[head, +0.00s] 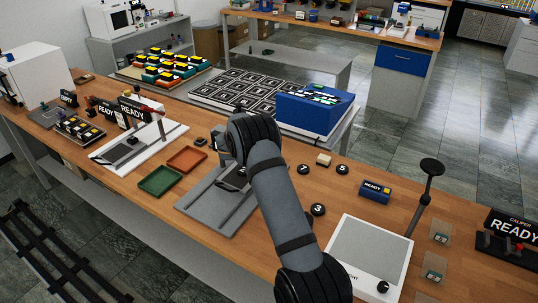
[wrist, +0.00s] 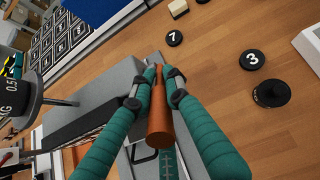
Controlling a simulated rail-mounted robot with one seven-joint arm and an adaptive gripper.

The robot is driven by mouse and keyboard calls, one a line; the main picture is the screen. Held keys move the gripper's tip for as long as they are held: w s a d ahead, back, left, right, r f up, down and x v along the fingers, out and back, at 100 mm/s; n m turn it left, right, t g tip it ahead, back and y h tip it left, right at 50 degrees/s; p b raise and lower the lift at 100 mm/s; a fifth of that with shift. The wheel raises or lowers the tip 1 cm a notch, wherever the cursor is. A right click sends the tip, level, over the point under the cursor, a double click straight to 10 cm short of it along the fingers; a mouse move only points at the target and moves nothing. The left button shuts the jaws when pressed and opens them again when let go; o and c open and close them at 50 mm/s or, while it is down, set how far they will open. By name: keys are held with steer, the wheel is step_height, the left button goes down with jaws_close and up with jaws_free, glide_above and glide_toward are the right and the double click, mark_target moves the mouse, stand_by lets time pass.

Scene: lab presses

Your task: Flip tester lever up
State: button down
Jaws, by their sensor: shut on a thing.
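The tester (head: 200,208) is a grey flat-based device in the middle of the wooden table in the head view. Its grey body also shows in the wrist view (wrist: 118,78). The lever (wrist: 159,128) has a copper-orange round handle pointing toward the wrist camera. My gripper (wrist: 155,90) has teal fingers, one on each side of the handle, shut on it. In the head view my dark arm covers the lever and most of the gripper. The lever's pivot is not clear.
Green (head: 160,181) and red (head: 187,160) trays lie left of the tester. Black numbered discs (head: 318,210) and a blue READY box (head: 376,191) lie to the right. A white scale-like device (head: 368,255) stands near the front right. Bare wood lies between them.

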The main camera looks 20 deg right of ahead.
steer(key=c, duration=2)
jaws_free()
steer(key=shift+w+d+r, duration=0.1)
steer(key=shift+w+r, duration=0.15)
steer(key=shift+r, duration=0.15)
steer(key=shift+c, duration=0.2)
steer(key=shift+o, duration=0.6)
steer(key=shift+s+f, duration=0.1)
steer(key=shift+f, duration=0.05)
steer(key=v, duration=1.2)
steer(key=x, duration=1.2)
steer(key=shift+f, duration=0.3)
steer(key=shift+b, duration=0.55)
